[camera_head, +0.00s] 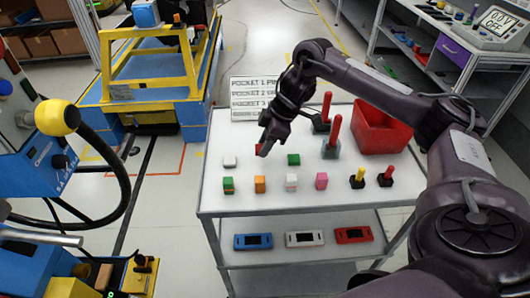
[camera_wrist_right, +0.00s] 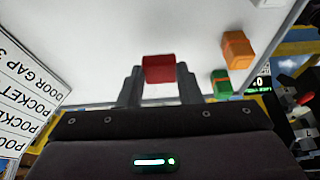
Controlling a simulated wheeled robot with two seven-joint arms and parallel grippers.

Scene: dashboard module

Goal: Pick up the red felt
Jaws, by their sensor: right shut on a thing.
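The red felt (camera_wrist_right: 158,68) is a small red block between the two fingers of my right gripper (camera_wrist_right: 159,84) in the right wrist view. In the head view only a bit of the red felt (camera_head: 258,148) shows beside the fingertips of the right gripper (camera_head: 264,150), over the back left part of the white table (camera_head: 220,196). The right gripper is shut on it. Whether the felt touches the tabletop is hard to tell. My left gripper is in neither view.
A white block (camera_head: 230,161) and a green block (camera_head: 293,159) lie near the gripper. Several coloured blocks stand in a row in front. Two red-handled tools (camera_head: 331,138) and a red bin (camera_head: 380,130) are to the right. A pocket sign (camera_head: 255,98) stands behind.

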